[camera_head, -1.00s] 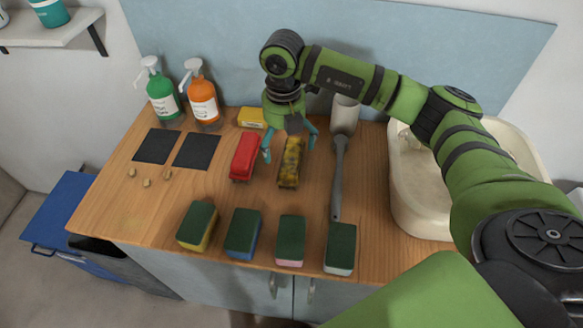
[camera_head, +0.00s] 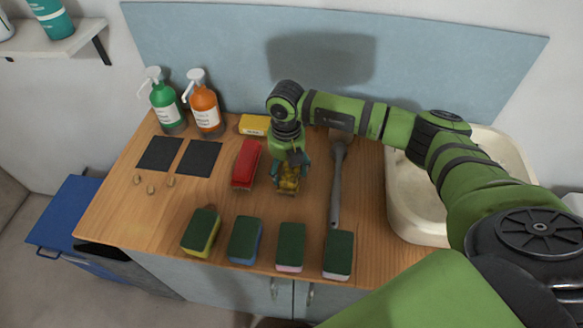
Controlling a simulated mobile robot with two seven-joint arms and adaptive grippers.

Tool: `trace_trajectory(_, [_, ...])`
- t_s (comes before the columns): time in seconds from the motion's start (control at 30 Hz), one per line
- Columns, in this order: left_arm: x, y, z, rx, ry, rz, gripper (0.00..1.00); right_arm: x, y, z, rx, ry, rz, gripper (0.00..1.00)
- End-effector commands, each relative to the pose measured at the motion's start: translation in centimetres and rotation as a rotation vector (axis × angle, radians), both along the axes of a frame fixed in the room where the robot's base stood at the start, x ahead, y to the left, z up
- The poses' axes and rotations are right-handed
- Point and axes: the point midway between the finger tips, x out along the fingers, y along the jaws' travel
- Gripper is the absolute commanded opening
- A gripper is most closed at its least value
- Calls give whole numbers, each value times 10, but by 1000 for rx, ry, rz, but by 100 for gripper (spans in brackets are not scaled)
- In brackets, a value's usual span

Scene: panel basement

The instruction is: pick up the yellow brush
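The yellow brush (camera_head: 289,184) lies on the wooden counter, right of the red brush (camera_head: 246,164). Its yellow body is mottled with dark patches. My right gripper (camera_head: 290,174) is low over it, with a teal finger along each side. The fingers sit close against its sides and look shut on it. The gripper hides the brush's far part. The brush looks still at counter level. My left gripper is not in view.
Several sponges (camera_head: 244,240) line the front edge. A long grey-handled brush (camera_head: 337,190) lies to the right, beside the sink (camera_head: 411,210). A yellow box (camera_head: 253,125), two dark pads (camera_head: 199,158) and pump bottles (camera_head: 206,108) stand or lie to the left.

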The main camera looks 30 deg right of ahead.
Motion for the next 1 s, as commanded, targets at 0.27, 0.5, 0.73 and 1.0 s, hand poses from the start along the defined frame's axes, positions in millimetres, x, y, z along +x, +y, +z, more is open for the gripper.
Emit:
trace_trajectory(0.27, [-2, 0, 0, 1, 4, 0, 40, 0, 0, 0, -2, 1, 0, 34])
trace_trajectory(0.5, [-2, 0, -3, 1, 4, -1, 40, 0, -1, 3, -1, 0, 0, 33])
trace_trajectory(0.73, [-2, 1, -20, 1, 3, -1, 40, 1, 0, 30, -1, -6, 1, 33])
trace_trajectory(1.0, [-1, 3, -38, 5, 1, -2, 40, -41, -21, 64, -5, -3, 0, 33])
